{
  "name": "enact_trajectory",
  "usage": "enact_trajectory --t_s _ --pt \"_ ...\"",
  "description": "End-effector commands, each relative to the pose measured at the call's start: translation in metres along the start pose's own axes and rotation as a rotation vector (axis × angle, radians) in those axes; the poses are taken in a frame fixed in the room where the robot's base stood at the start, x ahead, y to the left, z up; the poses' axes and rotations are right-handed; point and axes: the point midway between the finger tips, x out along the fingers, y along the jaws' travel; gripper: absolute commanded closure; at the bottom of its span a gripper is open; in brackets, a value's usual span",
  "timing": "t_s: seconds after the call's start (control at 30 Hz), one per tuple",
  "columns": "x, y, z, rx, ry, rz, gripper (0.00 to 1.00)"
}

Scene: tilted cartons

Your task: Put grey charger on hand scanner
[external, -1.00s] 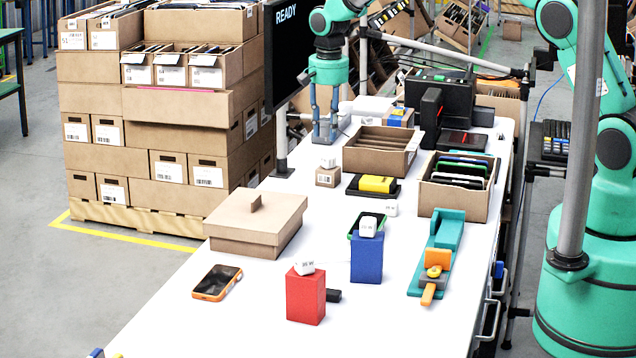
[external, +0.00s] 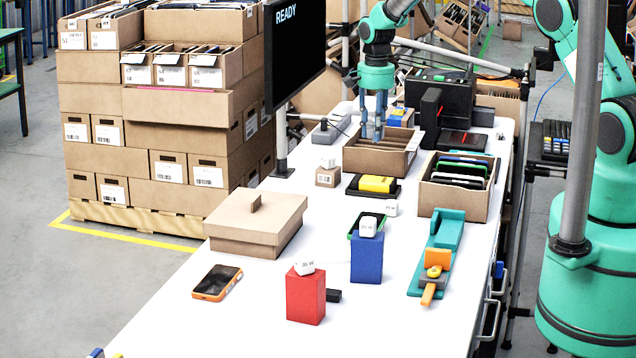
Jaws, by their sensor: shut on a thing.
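My gripper (external: 372,138) points down over the open brown carton (external: 404,166) at the back of the white table. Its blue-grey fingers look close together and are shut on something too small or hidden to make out. A grey block with a dark cable (external: 322,134), which may be the grey charger, stands on the table to the left of my gripper, apart from it. An orange and black handheld device (external: 217,282), which may be the hand scanner, lies flat at the front left with its screen up.
A lidded brown box (external: 256,228), a red box (external: 305,298) and a blue box (external: 367,258) stand nearer the front. White pieces top the red and blue boxes. A carton of devices (external: 455,190) stands right.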

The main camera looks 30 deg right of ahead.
Motion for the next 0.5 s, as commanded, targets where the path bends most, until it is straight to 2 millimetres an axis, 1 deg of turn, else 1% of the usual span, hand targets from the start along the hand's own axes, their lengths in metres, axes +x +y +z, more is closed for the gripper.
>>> enact_trajectory --t_s 0.37,0.5 --pt "0.0027 -0.0005 0.0003 -0.001 0.001 -0.001 0.97" --pt "0.0084 -0.0001 0.0006 -0.001 0.000 0.001 0.97"
